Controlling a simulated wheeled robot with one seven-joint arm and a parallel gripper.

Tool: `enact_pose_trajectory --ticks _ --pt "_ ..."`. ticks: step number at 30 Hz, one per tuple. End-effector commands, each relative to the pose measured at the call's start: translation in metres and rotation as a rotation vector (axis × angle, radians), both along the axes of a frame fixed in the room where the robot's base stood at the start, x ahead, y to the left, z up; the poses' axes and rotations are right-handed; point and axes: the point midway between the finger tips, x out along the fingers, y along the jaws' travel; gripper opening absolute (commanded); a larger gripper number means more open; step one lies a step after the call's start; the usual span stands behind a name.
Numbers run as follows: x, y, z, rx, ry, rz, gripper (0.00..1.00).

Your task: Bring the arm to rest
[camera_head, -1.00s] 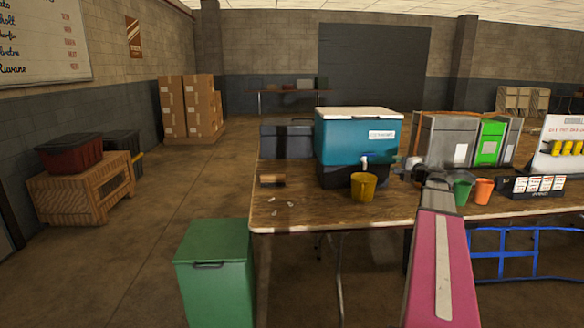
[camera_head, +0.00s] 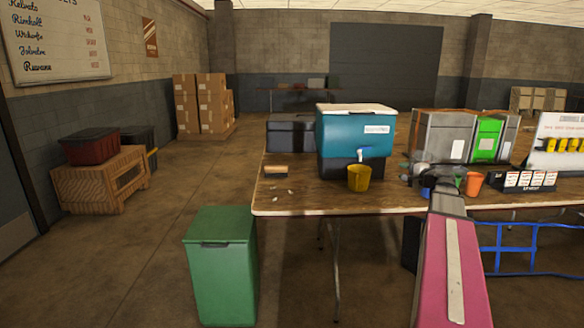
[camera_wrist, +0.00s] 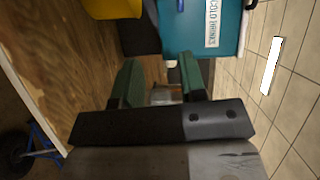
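My arm, with a pink link, reaches forward from the lower right over the table (camera_head: 330,197) in the head view. My gripper (camera_wrist: 160,74) shows in the wrist view as two green fingers set apart with nothing held between them. In the head view the gripper is small and partly hidden by my arm, among dark and blue shapes. The yellow cup (camera_head: 359,179) stands on the table to the left of my arm, before the teal drinks cooler (camera_head: 350,137). In the wrist view the cooler (camera_wrist: 226,12) and the cup (camera_wrist: 112,8) lie beyond the fingers.
An orange cup (camera_head: 474,184) and a card rack (camera_head: 522,180) stand right of my arm. Grey machines (camera_head: 440,134) are behind. A brush (camera_head: 276,171) lies at the table's left. A green bin (camera_head: 221,270) stands at its left front corner. Floor further left is open.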

Motion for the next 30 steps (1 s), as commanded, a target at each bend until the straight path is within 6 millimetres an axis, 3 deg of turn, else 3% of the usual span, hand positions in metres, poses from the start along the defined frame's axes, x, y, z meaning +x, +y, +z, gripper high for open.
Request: enact_pose_trajectory --ticks 11,16,20,24,30 --pt "-0.016 0.069 -0.069 -0.171 0.141 0.118 0.38" --pt "-0.039 0.122 -0.125 -0.322 0.257 0.225 0.38" --pt "-0.074 0.172 -0.183 -0.501 0.383 0.352 0.38" --pt "-0.124 0.216 -0.243 -0.720 0.524 0.500 0.38" --pt "-0.198 0.249 -0.305 -1.037 0.697 0.698 0.38"
